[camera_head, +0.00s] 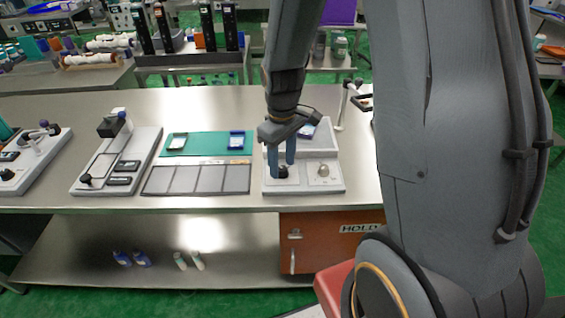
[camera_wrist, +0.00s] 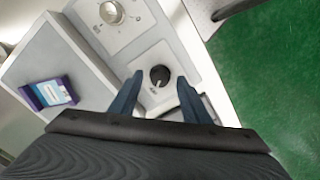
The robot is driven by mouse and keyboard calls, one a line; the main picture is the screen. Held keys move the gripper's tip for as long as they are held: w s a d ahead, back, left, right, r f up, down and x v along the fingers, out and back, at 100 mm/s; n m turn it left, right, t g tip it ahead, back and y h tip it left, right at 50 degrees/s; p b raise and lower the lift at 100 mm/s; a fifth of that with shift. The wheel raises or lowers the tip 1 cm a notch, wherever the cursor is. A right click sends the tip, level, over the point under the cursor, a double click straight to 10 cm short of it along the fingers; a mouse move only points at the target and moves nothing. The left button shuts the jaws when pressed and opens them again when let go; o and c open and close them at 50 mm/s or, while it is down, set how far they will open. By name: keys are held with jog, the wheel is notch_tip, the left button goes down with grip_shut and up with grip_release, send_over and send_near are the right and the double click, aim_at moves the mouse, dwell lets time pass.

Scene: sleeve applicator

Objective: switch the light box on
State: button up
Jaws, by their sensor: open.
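A white box (camera_head: 304,184), which looks like the light box, stands at the right of the bench. Its front panel has a black round knob (camera_head: 283,172) on the left and a silver dial (camera_head: 323,170) on the right. My gripper (camera_head: 282,172) points down at the black knob, its blue fingers apart. In the wrist view the black knob (camera_wrist: 160,75) lies between the two fingertips of my gripper (camera_wrist: 160,78), with a gap on each side. The silver dial (camera_wrist: 112,12) is beyond it. I cannot tell the knob's setting.
A blue-and-white carton (camera_wrist: 52,92) lies on the box's raised rear part. Left of the box are a grey four-panel tray (camera_head: 197,192), a green mat (camera_head: 207,142) with two small packs, and another white device (camera_head: 145,150). An orange HOLD cabinet (camera_head: 312,257) is below.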

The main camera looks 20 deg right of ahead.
jog(key=shift+f, duration=0.5)
jog(key=c, duration=1)
jog(key=shift+c, duration=0.2)
